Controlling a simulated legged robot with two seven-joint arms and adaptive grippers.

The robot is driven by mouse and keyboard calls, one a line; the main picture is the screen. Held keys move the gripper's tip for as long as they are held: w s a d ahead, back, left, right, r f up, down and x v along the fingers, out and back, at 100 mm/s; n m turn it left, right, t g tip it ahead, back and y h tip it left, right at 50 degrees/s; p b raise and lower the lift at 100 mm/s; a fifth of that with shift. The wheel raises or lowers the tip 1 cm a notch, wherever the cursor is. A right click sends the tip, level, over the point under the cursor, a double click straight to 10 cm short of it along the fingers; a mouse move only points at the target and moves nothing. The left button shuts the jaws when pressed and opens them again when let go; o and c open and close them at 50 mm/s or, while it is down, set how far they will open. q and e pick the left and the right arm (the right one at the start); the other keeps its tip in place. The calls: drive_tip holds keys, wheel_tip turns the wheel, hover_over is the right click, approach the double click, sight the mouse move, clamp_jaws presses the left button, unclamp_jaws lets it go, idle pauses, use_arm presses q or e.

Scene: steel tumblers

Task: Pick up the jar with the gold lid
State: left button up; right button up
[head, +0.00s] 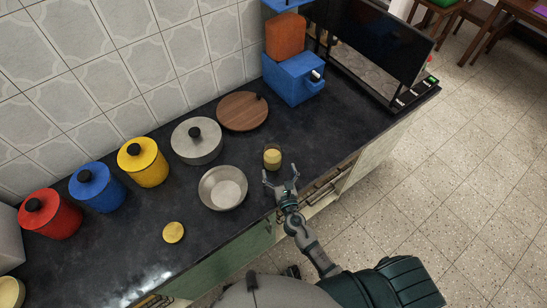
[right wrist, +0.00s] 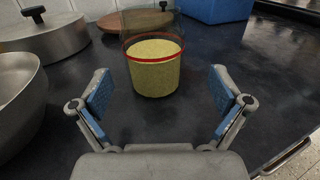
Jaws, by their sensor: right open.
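A small clear glass jar (head: 272,158) with pale yellow contents stands upright on the dark counter. In the right wrist view the jar (right wrist: 154,70) shows a red line around the top of its contents, and I see no gold lid on it. A round gold piece (head: 173,232) is on the counter, left of and nearer than the metal bowl; whether it is a loose lid or tops a jar I cannot tell. My right gripper (head: 280,176) is open and empty, just in front of the glass jar. Its fingers (right wrist: 160,88) point toward the jar, apart from it.
A metal bowl (head: 223,188) is left of the jar. A grey lidded pot (head: 196,142), a round wooden board (head: 242,111) and a blue appliance (head: 292,79) stand behind. Yellow (head: 143,163), blue (head: 97,190) and red (head: 50,216) canisters line the left. Counter right of the jar is clear.

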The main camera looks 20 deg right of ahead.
sight(270, 149)
drive_tip(key=shift+w, duration=0.95)
drive_tip(key=w, duration=0.4)
drive_tip(key=shift+w+a, duration=0.2)
drive_tip(key=shift+a, duration=0.2)
drive_tip(key=shift+w, duration=0.5)
drive_tip(key=shift+d, duration=0.15)
drive_tip(key=shift+s, duration=0.1)
drive_tip(key=c, duration=1.5)
drive_tip(key=shift+c, duration=0.4)
drive_tip(key=shift+r, duration=0.15)
